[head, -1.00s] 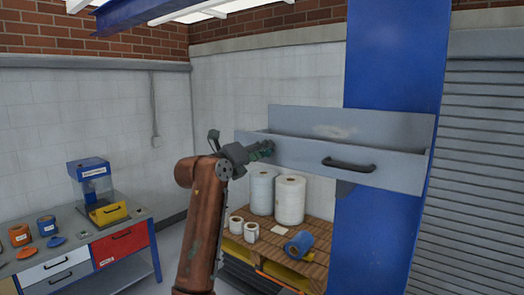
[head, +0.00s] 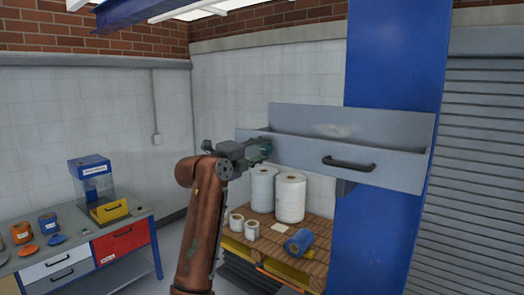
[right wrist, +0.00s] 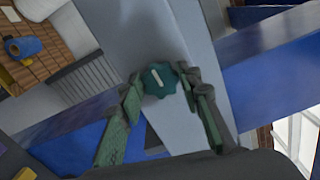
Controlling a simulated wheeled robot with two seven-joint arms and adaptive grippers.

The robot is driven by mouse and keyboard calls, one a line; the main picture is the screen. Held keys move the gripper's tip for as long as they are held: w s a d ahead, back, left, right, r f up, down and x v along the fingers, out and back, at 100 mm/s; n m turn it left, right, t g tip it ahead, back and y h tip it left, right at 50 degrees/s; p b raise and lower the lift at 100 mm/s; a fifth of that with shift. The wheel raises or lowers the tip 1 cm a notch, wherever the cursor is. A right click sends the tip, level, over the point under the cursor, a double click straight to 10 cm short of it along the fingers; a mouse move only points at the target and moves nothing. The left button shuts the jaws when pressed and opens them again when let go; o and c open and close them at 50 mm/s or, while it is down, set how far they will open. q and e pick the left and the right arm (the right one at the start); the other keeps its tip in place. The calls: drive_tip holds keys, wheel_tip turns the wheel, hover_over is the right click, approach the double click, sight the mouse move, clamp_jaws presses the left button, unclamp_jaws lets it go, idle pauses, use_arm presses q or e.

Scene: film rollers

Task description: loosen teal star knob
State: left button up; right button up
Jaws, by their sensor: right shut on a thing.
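The teal star knob (right wrist: 159,79) has a pale bar mark on its face and sits on a grey panel in the right wrist view. My right gripper (right wrist: 164,92) has its two green fingers on either side of the knob, shut on it. In the head view the right gripper (head: 262,148) is at the left end of the grey drawer box (head: 350,160), and the fingers hide most of the knob there. My left gripper is in neither view.
The grey box is fixed to a blue column (head: 385,230) and has a black handle (head: 349,163). Below it, a wooden pallet (head: 263,232) holds white rolls (head: 290,198) and a blue roll (head: 299,241). A workbench (head: 140,219) with drawers stands at left.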

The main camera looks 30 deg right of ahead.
drive_tip(key=shift+a+r, duration=0.1)
idle(0.3)
drive_tip(key=o, duration=1.1)
drive_tip(key=shift+w, duration=0.1)
drive_tip(key=shift+o, duration=0.3)
drive_tip(key=v, duration=1.2)
